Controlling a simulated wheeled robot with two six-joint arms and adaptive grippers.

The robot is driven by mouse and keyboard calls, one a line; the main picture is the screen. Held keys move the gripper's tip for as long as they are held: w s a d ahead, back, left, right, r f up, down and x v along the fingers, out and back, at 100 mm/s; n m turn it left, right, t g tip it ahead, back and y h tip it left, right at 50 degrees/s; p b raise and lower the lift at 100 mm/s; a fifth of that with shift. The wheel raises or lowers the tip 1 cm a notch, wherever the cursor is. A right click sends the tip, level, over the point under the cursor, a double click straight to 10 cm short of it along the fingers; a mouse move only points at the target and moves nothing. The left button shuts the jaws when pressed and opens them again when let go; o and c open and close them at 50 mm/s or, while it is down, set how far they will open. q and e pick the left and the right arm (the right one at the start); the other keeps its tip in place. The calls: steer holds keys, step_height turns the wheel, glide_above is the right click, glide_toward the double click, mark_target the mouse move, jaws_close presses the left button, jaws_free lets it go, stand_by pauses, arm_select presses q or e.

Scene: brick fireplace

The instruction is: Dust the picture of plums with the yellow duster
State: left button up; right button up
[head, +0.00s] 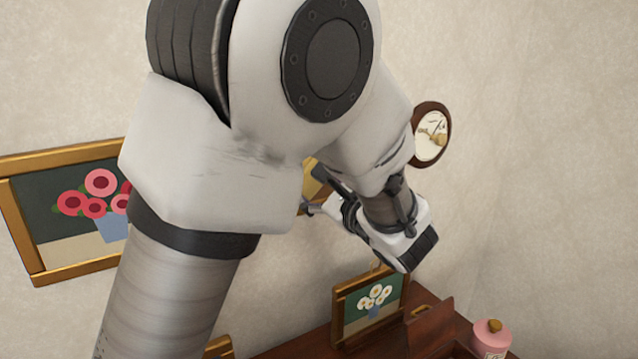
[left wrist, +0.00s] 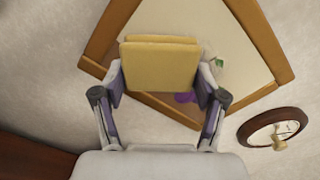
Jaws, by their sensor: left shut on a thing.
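In the left wrist view my left gripper (left wrist: 160,85) is shut on the yellow duster (left wrist: 160,62), a flat yellow block held between its two fingers. Behind the duster is a picture in a gold-brown wooden frame (left wrist: 255,42), tilted in this view. A purple plum shape (left wrist: 185,98) and a small green leaf shape show on its pale face; the duster hides much of the rest. I cannot tell whether the duster touches the picture. In the head view my arm hides most of this picture and the gripper's fingertips. My right gripper is not in view.
A round brown-framed wall piece (head: 433,134) hangs right of the gripper. A red-flower picture (head: 65,215) hangs at the left. Below, a small white-flower picture (head: 370,305) and a pink bottle (head: 491,338) stand on a dark wooden surface. The wall at right is bare.

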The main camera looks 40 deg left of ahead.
arm_select(q)
steer(key=shift+x, duration=0.8)
